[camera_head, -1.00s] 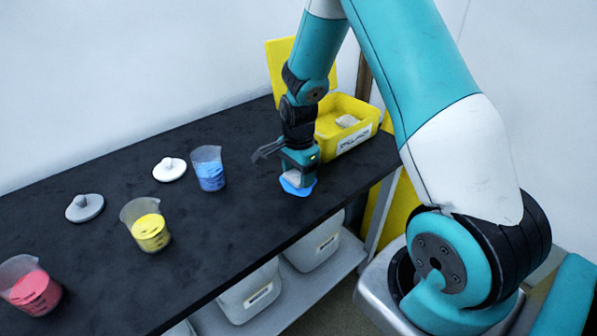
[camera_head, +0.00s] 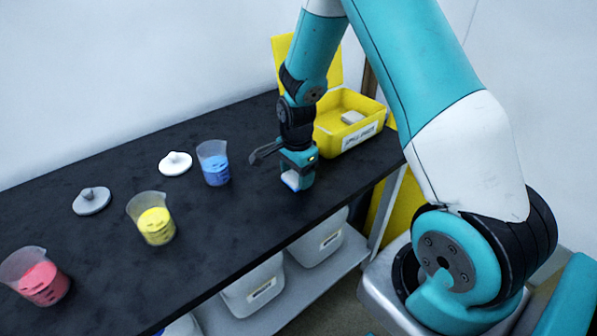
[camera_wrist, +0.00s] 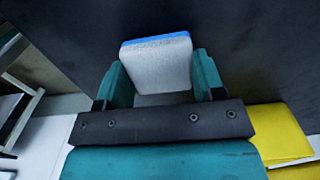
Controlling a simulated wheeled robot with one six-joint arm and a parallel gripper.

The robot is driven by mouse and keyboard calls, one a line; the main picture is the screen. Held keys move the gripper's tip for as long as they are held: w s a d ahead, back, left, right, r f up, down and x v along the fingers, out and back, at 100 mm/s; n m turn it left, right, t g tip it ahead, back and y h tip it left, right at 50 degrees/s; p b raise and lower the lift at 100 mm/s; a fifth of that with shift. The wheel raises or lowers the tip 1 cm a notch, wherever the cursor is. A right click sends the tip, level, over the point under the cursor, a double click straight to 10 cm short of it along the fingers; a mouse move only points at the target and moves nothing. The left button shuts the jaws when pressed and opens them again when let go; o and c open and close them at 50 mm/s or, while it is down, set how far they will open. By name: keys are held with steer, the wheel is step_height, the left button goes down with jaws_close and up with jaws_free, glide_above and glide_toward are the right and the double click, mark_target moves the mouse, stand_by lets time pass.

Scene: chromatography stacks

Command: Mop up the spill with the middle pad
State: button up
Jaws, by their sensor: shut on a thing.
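My gripper (camera_head: 297,182) is shut on a pale grey-white pad (camera_head: 291,180), low over the black bench in front of the yellow box. In the wrist view the pad (camera_wrist: 158,68) sits between the teal fingers, and its far edge is blue. No blue spill shows on the bench around the pad; the patch right under it is hidden. Whether the pad touches the bench is hard to tell. The yellow box (camera_head: 331,146) stands open behind my gripper with one pale pad (camera_head: 352,117) visible inside.
Beakers with blue (camera_head: 215,170), yellow (camera_head: 155,225) and red (camera_head: 42,284) liquid stand to the left. A white lid (camera_head: 175,163) and a grey lid (camera_head: 92,201) lie on the bench (camera_head: 210,260). White bins (camera_head: 318,242) sit on the shelf below. The bench front is clear.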

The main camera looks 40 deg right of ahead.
steer(key=shift+d, duration=0.15)
steer(key=shift+d+p, duration=0.3)
steer(key=shift+d, duration=1.6)
steer(key=shift+s+a, duration=0.95)
steer(key=shift+a, duration=0.05)
steer(key=shift+w, duration=0.1)
steer(key=shift+w+p, duration=0.45)
steer(key=shift+w, duration=1.45)
